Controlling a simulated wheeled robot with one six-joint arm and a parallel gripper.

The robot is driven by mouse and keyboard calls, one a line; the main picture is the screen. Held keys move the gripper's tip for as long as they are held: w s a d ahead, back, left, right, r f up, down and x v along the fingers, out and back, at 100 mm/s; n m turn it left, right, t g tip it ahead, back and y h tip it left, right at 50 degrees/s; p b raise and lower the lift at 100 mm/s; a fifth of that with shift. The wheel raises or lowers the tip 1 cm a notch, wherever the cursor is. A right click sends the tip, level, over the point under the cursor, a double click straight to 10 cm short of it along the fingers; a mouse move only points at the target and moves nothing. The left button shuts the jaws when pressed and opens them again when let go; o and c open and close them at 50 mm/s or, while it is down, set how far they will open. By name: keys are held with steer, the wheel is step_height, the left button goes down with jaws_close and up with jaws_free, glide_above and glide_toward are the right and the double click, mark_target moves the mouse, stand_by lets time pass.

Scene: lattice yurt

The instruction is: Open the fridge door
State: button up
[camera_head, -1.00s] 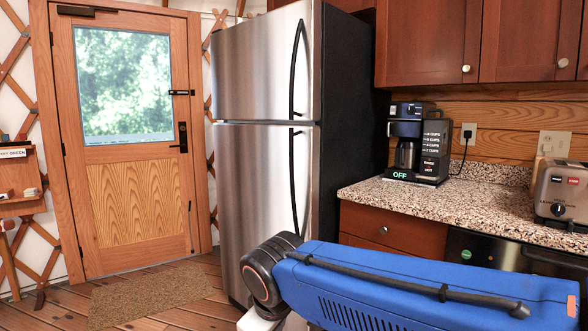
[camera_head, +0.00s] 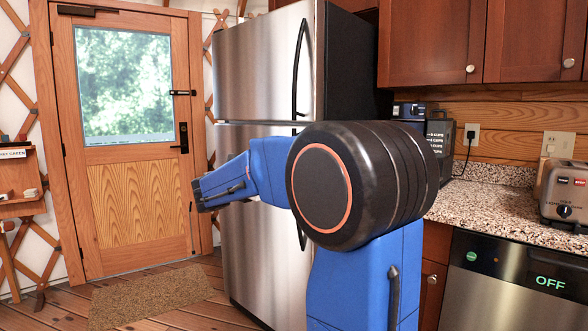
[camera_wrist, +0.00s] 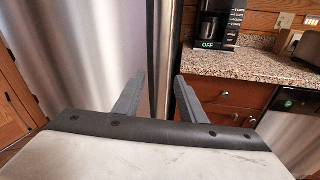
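The stainless steel fridge (camera_head: 262,70) stands at centre in the head view, with a freezer door above and a taller door below; both look shut. The upper black handle (camera_head: 299,70) is in plain view. My gripper is not clear in the head view.
A granite counter (camera_head: 480,207) with a coffee maker (camera_head: 440,150) and a toaster (camera_head: 565,192) is to the right. A steel dishwasher (camera_head: 510,290) sits below it. A wooden door (camera_head: 137,205) and a doormat (camera_head: 150,297) are left, with open floor before them.

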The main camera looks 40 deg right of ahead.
steer(key=w+d+r, duration=0.1)
steer(key=w+d, duration=0.2)
steer(key=d, duration=0.5)
steer(key=w+d+n+h, duration=0.1)
steer(key=w+d, duration=0.3)
steer(key=d, duration=0.5)
steer(key=shift+w+d+r+n+t, duration=0.2)
steer(key=shift+d+r+n+t, duration=0.05)
steer(key=shift+r+n+t, duration=0.1)
jaws_close()
